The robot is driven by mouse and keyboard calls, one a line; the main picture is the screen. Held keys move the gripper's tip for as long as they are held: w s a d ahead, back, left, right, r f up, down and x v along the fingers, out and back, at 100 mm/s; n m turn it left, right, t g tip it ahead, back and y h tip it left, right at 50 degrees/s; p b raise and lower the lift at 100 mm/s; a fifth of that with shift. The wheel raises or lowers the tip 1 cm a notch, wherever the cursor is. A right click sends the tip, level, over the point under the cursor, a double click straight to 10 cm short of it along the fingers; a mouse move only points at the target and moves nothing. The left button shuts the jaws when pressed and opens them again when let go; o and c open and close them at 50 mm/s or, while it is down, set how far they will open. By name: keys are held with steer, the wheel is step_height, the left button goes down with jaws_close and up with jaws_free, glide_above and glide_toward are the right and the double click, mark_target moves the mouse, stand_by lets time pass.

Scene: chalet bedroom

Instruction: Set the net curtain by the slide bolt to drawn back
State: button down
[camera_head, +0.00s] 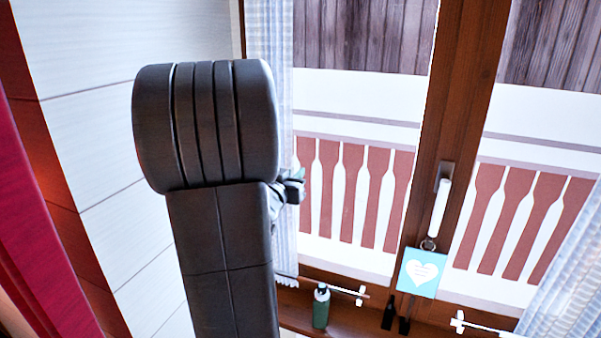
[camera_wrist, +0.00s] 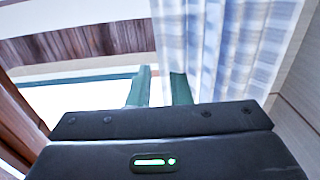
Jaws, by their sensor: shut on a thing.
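A pale blue-and-white checked net curtain (camera_head: 284,245) hangs in a narrow strip at the left side of the window in the head view. It fills the upper right of the wrist view (camera_wrist: 235,45) in folds. My gripper (camera_head: 292,187) is at this curtain's window-side edge, partly hidden behind my dark arm. In the wrist view its two green fingers (camera_wrist: 160,88) stand a little apart with the curtain's edge between them. A second net curtain (camera_head: 570,285) hangs at the lower right of the head view. I cannot make out a slide bolt for certain.
A window handle (camera_head: 441,205) sits on the brown middle post, with a heart sign (camera_head: 423,273) hanging below. A green bottle (camera_head: 321,308) and dark small items (camera_head: 390,313) stand on the sill. White rods (camera_head: 345,291) show low by the glass. A red drape (camera_head: 35,215) hangs far left.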

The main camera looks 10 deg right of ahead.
steer(key=shift+w+a, duration=0.55)
steer(key=shift+a, duration=0.3)
steer(key=c, duration=1.6)
jaws_free()
steer(key=shift+w+a, duration=0.1)
steer(key=shift+a, duration=0.05)
steer(key=b+v, duration=0.1)
steer(key=v, duration=1.2)
steer(key=shift+s+a, duration=0.2)
steer(key=shift+s, duration=0.15)
steer(key=shift+w, duration=0.1)
